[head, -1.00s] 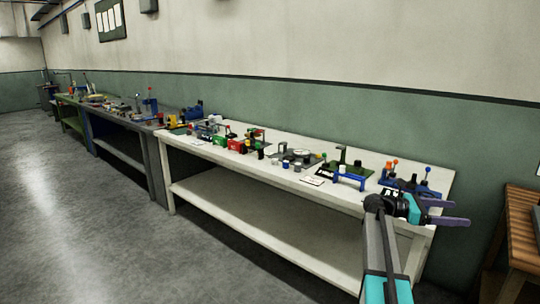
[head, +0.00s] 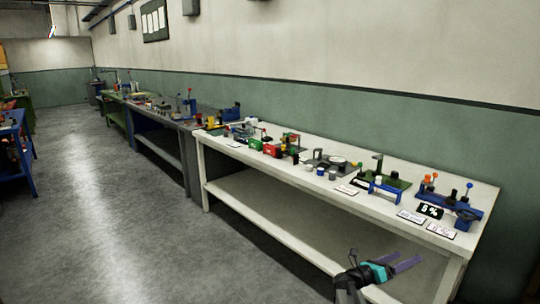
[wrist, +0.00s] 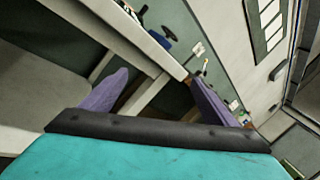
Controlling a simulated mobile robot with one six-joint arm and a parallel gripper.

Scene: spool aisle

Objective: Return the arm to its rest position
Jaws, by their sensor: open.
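My gripper (head: 405,263) is low at the bottom right of the head view, in front of the near end of the white workbench (head: 255,232). Its two purple fingers are spread, with nothing between them. In the wrist view my gripper (wrist: 155,95) shows the same two fingers apart, with the bench edge and the green wall beyond. Most of my arm is below the head view's lower edge.
Grey and green benches continue along the wall. A blue bench (head: 12,150) stands far left. The grey floor (head: 100,230) between is clear.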

